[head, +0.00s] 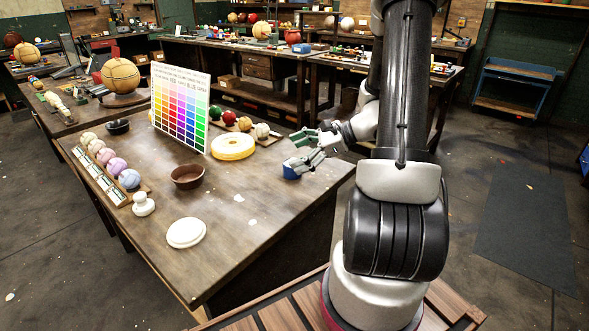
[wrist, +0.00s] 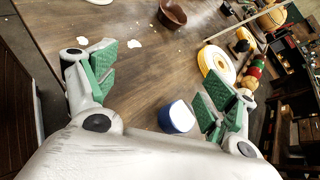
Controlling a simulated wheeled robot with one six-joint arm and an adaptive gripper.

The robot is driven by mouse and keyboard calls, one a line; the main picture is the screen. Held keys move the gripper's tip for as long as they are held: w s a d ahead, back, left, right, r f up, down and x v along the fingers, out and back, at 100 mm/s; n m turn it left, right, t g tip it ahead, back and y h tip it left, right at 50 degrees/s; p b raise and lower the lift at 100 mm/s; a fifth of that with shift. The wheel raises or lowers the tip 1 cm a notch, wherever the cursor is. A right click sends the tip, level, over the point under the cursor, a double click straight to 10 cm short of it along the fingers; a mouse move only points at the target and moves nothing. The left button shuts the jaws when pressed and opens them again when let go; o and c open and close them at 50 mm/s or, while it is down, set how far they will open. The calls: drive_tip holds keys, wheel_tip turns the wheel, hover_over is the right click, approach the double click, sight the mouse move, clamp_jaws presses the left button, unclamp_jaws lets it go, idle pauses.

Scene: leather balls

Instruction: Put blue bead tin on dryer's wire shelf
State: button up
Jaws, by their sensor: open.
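The blue bead tin (head: 291,173) is small and round, and stands near the right edge of the workbench, partly hidden by a finger in the head view. In the wrist view the tin (wrist: 177,118) shows a pale top and a blue side, close beside the right-hand finger. My gripper (head: 293,150) is open, just above the bench at the tin. The wrist view shows the green-padded fingers (wrist: 158,72) spread wide with nothing held between them. I cannot make out a dryer or wire shelf in either view.
The workbench (head: 240,210) also holds a yellow ring (head: 233,147), a colour chart (head: 180,108), a brown bowl (head: 187,176), a white disc (head: 186,232), and a rack of pastel balls (head: 100,180). The bench's front right is mostly clear. A blue cart (head: 515,85) stands far right.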

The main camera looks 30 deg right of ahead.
drive_tip(key=w+d+f+m+t, duration=0.1)
drive_tip(key=d+f+m, duration=0.1)
drive_tip(key=w+d+f+m+t+h, duration=0.1)
drive_tip(key=d+f+m, duration=0.1)
drive_tip(key=d+f, duration=0.1)
drive_tip(key=w+d+f+m+t+h, duration=0.1)
drive_tip(key=w+d+f+m+t, duration=0.1)
drive_tip(key=m, duration=0.1)
drive_tip(key=shift+d+f, duration=0.2)
drive_tip(key=shift+f, duration=0.05)
drive_tip(key=x, duration=0.7)
drive_tip(key=shift+w+d+f, duration=0.1)
drive_tip(key=shift+w+f, duration=0.1)
drive_tip(key=shift+w, duration=0.2)
drive_tip(key=c, duration=1.3)
drive_tip(key=shift+r, duration=0.1)
